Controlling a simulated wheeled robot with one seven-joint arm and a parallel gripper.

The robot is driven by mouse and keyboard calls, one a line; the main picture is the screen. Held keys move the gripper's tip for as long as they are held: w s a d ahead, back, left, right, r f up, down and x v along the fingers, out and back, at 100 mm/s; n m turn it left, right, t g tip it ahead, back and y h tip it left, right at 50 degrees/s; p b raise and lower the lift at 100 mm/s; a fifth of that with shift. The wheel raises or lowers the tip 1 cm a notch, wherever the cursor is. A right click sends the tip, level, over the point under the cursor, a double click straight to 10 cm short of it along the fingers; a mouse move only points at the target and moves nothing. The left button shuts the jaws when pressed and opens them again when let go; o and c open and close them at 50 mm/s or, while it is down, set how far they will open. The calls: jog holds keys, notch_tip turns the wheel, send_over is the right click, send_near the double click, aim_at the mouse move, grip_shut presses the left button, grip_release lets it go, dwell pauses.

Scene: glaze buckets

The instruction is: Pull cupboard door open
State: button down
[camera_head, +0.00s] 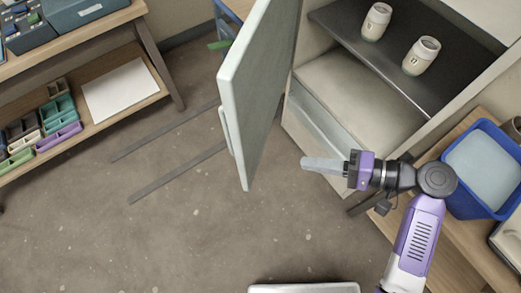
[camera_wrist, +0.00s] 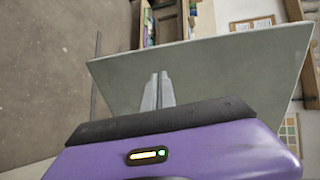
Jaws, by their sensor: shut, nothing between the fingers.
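The cupboard (camera_head: 357,142) stands at the upper right in the head view. Its door (camera_head: 262,85) is swung well open, pale grey-green, with its edge toward the camera. A light handle (camera_head: 226,130) is on the door's left face, away from my gripper. My gripper (camera_head: 306,164) is shut and empty, right of the door's lower end and in front of the cupboard, apart from the door as far as I can tell. In the wrist view the door (camera_wrist: 215,72) fills the middle as a broad panel beyond my gripper's closed fingers (camera_wrist: 160,76).
Two jars, one (camera_head: 376,21) behind the other (camera_head: 421,56), stand on the cupboard's dark shelf. A blue bucket (camera_head: 460,199) sits on a wooden bench at the right. A wooden shelf unit with trays (camera_head: 60,140) is at the left. The floor (camera_head: 190,225) between is clear.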

aim_at(247, 153)
jog(key=x, duration=0.4)
jog(key=p+x, duration=0.1)
jog(key=x, duration=0.3)
jog(key=r+x, duration=0.1)
jog(key=x, duration=0.4)
jog(key=shift+w+a+p, duration=0.15)
jog(key=shift+a+p, duration=0.1)
jog(key=shift+p, duration=0.15)
